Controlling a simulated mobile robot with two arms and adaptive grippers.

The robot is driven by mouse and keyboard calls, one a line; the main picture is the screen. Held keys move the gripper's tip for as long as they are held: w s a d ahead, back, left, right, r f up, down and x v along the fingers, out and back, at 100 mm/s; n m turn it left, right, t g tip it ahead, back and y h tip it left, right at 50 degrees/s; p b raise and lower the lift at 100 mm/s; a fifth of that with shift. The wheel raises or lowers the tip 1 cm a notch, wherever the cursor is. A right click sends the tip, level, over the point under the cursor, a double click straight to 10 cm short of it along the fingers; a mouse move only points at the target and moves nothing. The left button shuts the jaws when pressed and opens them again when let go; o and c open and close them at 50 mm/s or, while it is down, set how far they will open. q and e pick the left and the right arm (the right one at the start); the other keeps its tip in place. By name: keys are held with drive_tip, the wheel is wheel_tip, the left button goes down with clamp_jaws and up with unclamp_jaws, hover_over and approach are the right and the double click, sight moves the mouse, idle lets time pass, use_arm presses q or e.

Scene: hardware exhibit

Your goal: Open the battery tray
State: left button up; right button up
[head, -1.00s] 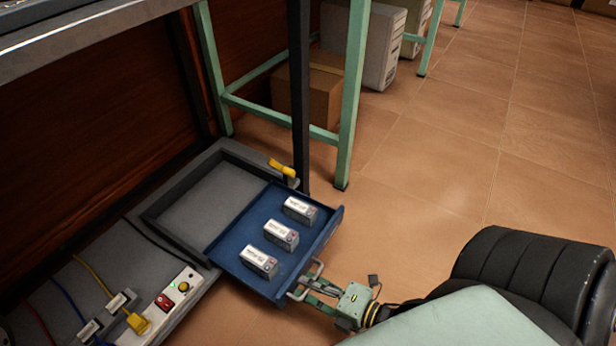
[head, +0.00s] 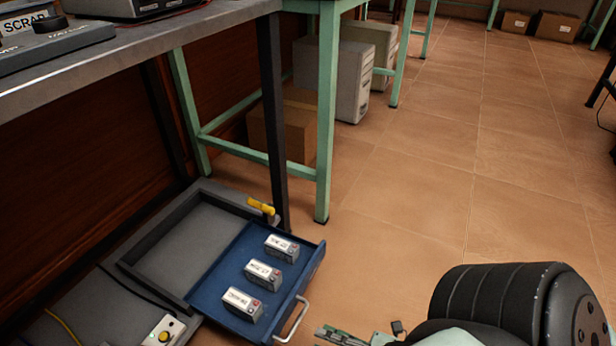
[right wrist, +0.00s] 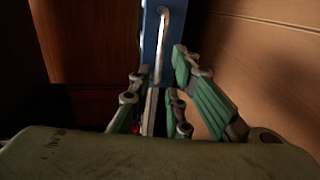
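The blue battery tray (head: 213,283) is slid out of its grey housing (head: 150,249) in the head view. Several grey batteries with white labels, such as the front one (head: 242,303), stand on it in a row. Its metal bar handle (head: 292,322) is on the front face, toward the right. My right gripper (head: 322,332) is at the bottom edge, just right of the handle and apart from it. In the right wrist view its green fingers (right wrist: 157,76) are spread, with the handle (right wrist: 168,35) ahead of them. My left gripper is not in view.
A dark bench leg (head: 272,125) and a yellow part (head: 260,207) are close to the housing's far corner. Tiled floor (head: 400,210) to the right is clear.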

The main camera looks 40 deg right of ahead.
drive_tip(key=shift+v, duration=1.65)
drive_tip(key=shift+s, duration=0.1)
